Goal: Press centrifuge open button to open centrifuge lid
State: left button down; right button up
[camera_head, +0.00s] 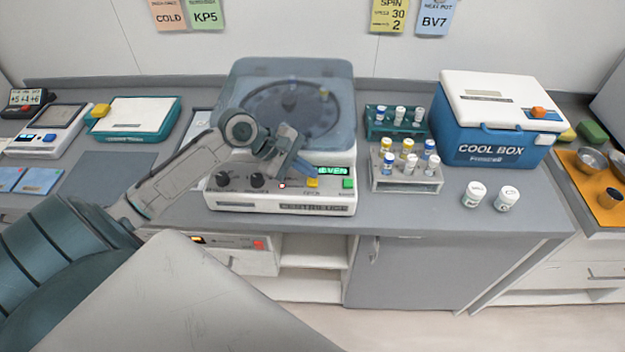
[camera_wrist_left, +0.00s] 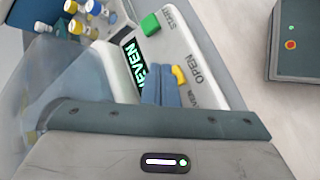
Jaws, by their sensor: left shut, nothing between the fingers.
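The centrifuge (camera_head: 330,207) stands on the counter in the middle of the head view, with its see-through bluish lid (camera_head: 335,75) down over the rotor. Its front panel has dark knobs, a display (camera_head: 332,170) reading EVEN, a yellow button (camera_head: 312,183) and a green button (camera_head: 348,183). In the left wrist view the yellow button (camera_wrist_left: 179,76) is beside the word OPEN, and the green button (camera_wrist_left: 150,24) is by START. My left gripper (camera_head: 299,181) is shut and empty, its blue fingertips (camera_wrist_left: 163,86) right beside the yellow button. I cannot tell whether they touch it. My right gripper is out of view.
Vial racks (camera_head: 405,184) and a blue cool box (camera_head: 495,125) stand right of the centrifuge, with two white jars (camera_head: 506,198) in front. A teal-and-white device (camera_head: 135,115) stands left.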

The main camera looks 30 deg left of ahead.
pick_arm(q)
jog(key=shift+f+p, duration=0.35)
jog(key=shift+p, duration=0.05)
jog(key=shift+f, duration=0.4)
dwell(0.4)
jog(key=shift+s+f, duration=0.3)
jog(key=shift+f, duration=0.25)
dwell(0.6)
jog(key=shift+w+r+p, duration=0.25)
jog(key=shift+r+p, duration=0.5)
jog(key=shift+p, duration=0.25)
jog(key=shift+w+a+r+p, duration=0.2)
jog(key=shift+a+r+p, duration=0.05)
jog(key=shift+p, duration=0.15)
jog(key=shift+d, duration=0.1)
